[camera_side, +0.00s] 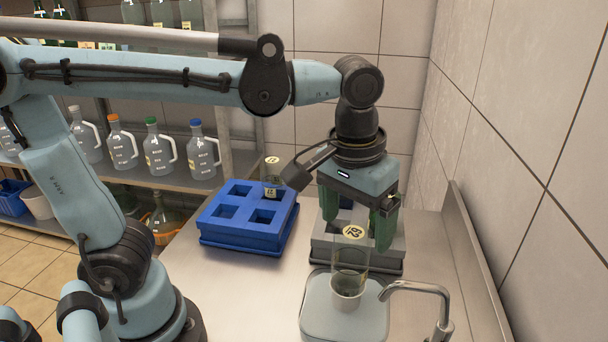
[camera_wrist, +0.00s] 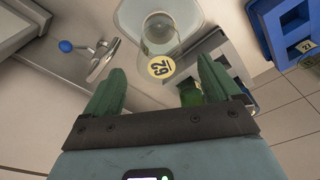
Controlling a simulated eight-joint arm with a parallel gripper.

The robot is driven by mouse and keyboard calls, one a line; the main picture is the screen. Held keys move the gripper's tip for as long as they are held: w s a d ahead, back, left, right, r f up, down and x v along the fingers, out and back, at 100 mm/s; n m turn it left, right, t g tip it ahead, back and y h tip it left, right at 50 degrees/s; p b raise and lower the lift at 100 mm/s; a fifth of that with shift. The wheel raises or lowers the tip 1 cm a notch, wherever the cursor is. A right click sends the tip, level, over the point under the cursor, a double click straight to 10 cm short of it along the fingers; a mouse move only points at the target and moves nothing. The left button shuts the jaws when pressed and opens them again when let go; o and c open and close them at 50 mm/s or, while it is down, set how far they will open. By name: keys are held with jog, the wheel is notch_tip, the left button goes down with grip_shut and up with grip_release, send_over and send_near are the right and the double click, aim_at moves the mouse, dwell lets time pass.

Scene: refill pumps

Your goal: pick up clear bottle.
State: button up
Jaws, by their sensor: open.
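A clear bottle (camera_side: 350,262) with a round yellow label reading 62 stands upright on the grey platform by the tap. It also shows in the wrist view (camera_wrist: 160,34), ahead of my fingertips. Another clear bottle (camera_side: 272,176) with a yellow label stands in the blue crate (camera_side: 238,238). My gripper (camera_side: 358,226) points down with its green fingers apart and nothing held between them. In the side view it is behind and above the bottle marked 62. Any contact with that bottle cannot be told.
A grey crate (camera_side: 392,259) lies behind the platform (camera_side: 318,322), partly hidden by my gripper; green glass shows there in the wrist view (camera_wrist: 190,93). A metal tap (camera_side: 420,288) stands close right of the bottle. A wall edge borders the counter's right side.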

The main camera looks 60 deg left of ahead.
aim_at(353, 232)
jog(key=shift+w+a+f, duration=0.1)
jog(key=shift+f, duration=1.2)
jog(key=shift+w+a+f, duration=0.1)
jog(key=shift+f, duration=1.15)
jog(key=c, duration=1.3)
jog(key=shift+r, duration=0.1)
